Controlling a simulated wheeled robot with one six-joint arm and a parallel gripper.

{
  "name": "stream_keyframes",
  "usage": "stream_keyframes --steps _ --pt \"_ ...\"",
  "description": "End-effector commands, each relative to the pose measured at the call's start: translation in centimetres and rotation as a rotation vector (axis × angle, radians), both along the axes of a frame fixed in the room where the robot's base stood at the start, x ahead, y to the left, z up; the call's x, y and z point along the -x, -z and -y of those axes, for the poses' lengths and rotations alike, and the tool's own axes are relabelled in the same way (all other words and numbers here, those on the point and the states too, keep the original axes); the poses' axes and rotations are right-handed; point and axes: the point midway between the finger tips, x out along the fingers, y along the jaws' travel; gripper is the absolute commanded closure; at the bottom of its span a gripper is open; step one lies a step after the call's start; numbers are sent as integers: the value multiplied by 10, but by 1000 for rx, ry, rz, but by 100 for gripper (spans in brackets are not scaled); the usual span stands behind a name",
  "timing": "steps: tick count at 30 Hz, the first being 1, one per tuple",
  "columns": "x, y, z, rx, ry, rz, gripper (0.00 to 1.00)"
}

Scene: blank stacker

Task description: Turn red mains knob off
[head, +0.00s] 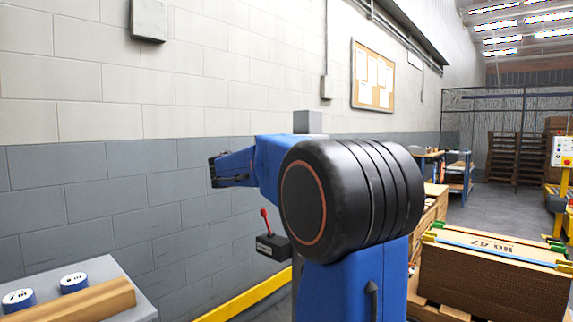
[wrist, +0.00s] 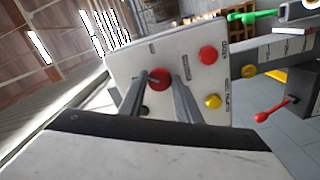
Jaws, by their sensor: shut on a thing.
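In the wrist view a pale control panel (wrist: 125,62) stands tilted in the picture. My gripper (wrist: 161,79) has its two grey fingers on either side of a red knob (wrist: 158,78) on this panel and is shut on it. Another red button (wrist: 208,55) is to the right, with a yellow button (wrist: 212,101) below it. A green button (wrist: 173,114) is partly hidden by a finger. The panel labels are too small to read. In the head view my arm hides the fingertips and the knob.
A red lever (head: 265,217) on a dark box (head: 272,246) stands left of my arm. A grey bench (head: 125,275) is at the lower left by the block wall. Crates (head: 492,285) stand at the right. Open floor (head: 490,195) lies further back.

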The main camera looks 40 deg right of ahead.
Motion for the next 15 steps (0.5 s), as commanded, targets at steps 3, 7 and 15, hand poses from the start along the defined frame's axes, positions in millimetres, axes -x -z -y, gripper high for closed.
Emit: stream_keyframes --steps 3,7,15 --pt "-1 0 0 8 -2 -110 92" --pt "-1 -1 0 18 -2 -230 92" --pt "-1 -1 0 35 -2 -447 92"
